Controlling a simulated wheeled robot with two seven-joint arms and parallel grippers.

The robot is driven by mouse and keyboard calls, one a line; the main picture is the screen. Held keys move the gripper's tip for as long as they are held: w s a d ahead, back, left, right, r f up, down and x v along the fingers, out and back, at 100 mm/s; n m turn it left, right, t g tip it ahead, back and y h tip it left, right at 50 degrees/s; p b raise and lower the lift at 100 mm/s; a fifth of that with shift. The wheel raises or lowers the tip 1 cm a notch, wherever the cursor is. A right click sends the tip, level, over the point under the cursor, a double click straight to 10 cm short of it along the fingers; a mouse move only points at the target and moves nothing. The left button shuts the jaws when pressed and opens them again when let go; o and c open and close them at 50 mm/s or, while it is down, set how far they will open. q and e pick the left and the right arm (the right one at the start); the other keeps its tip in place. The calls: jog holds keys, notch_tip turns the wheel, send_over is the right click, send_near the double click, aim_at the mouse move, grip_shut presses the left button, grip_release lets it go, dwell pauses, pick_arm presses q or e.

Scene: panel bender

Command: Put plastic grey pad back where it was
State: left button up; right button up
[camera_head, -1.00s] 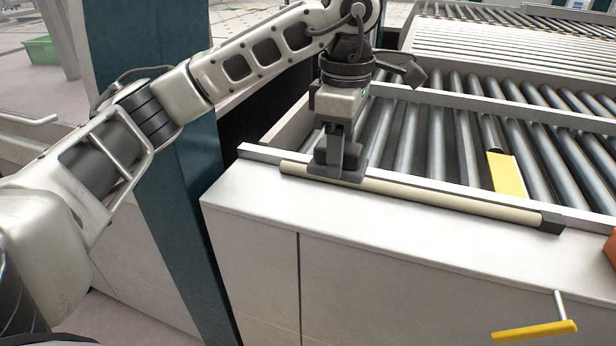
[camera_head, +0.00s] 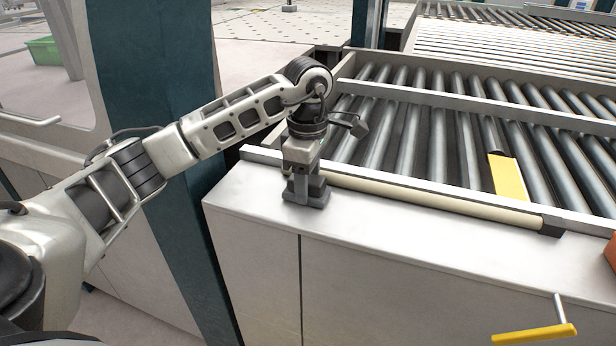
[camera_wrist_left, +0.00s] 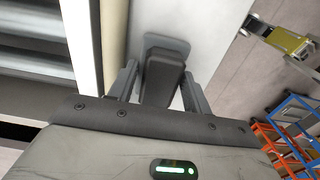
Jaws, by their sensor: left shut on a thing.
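The grey plastic pad (camera_wrist_left: 162,78) sits between the two fingers of my left gripper (camera_wrist_left: 160,85) in the left wrist view. My left gripper (camera_head: 304,180) is shut on it. In the head view the pad's dark base (camera_head: 309,197) shows low over the white ledge (camera_head: 260,207), just in front of the left part of the cream bar (camera_head: 430,197). I cannot tell whether the pad touches the ledge. My right gripper is not in view.
A roller conveyor (camera_head: 420,130) lies behind the bar, with a yellow plate (camera_head: 508,178) among its rollers. A yellow handle (camera_head: 535,333) sticks out from the cabinet front. A dark teal post (camera_head: 165,150) stands left of the ledge. The ledge's middle is clear.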

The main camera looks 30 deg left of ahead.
pick_arm(q)
jog(key=shift+f, duration=0.2)
jog(key=o, duration=0.9)
jog(key=shift+r, duration=0.1)
jog(key=shift+o, duration=0.2)
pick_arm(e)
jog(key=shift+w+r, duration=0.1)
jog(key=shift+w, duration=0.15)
pick_arm(q)
jog(key=shift+r, duration=0.55)
notch_tip(320, 180, up, 11)
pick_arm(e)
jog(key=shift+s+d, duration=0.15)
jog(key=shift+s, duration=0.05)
